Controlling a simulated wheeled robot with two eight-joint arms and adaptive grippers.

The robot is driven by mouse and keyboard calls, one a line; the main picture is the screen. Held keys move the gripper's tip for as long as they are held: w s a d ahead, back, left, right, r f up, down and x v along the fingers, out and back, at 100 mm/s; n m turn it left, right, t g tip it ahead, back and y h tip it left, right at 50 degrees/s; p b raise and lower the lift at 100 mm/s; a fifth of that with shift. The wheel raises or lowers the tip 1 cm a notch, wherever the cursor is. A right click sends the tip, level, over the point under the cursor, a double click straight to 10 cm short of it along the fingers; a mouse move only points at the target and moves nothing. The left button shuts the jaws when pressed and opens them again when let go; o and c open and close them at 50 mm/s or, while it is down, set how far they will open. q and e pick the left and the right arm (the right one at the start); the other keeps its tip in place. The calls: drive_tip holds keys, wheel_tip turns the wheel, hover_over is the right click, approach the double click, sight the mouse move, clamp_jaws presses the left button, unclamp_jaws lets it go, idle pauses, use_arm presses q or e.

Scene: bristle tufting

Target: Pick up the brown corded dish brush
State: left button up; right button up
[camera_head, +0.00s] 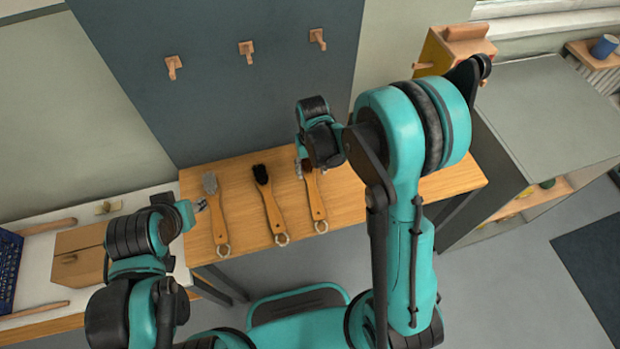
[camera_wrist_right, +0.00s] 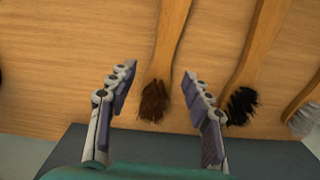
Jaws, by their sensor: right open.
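The brown-bristled dish brush (camera_head: 316,203) lies on the wooden table, rightmost of three brushes, its corded handle end towards me. In the head view my right arm hides most of its bristles. In the right wrist view its brown bristles (camera_wrist_right: 155,101) show between the two fingers. My right gripper (camera_wrist_right: 158,88) is open, with a finger on each side of the brush head and a gap to both. It also shows over the bristle end in the head view (camera_head: 308,170). My left gripper (camera_head: 199,206) is left of the brushes, apart from them; its opening is unclear.
A black-bristled brush (camera_head: 271,203) and a grey-bristled brush (camera_head: 216,212) lie to the left on the wooden table (camera_head: 350,207). Wall pegs (camera_head: 246,51) are above. A white side table (camera_head: 40,262) with a wooden box (camera_head: 78,262) stands left. A grey cabinet (camera_head: 545,110) stands right.

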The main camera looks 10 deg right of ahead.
sight(311, 182)
drive_tip(key=f, duration=0.2)
drive_tip(key=f+b, duration=0.1)
drive_tip(key=f, duration=0.1)
drive_tip(key=shift+s+a+f+b, duration=0.15)
drive_tip(key=shift+s+b, duration=0.05)
drive_tip(key=shift+b, duration=0.1)
drive_tip(key=shift+f, duration=0.5)
clamp_jaws()
drive_tip(key=shift+r, duration=0.1)
wheel_tip(311, 182, up, 5)
drive_tip(key=shift+f+p, duration=0.2)
drive_tip(key=shift+p, duration=0.7)
drive_tip(key=s+d+r+p, duration=0.2)
drive_tip(key=s+d+r, duration=0.4)
drive_tip(key=d, duration=0.3)
drive_tip(key=shift+s+d+r+p, duration=0.2)
drive_tip(key=shift+s+p, duration=0.15)
drive_tip(key=shift+s, duration=0.15)
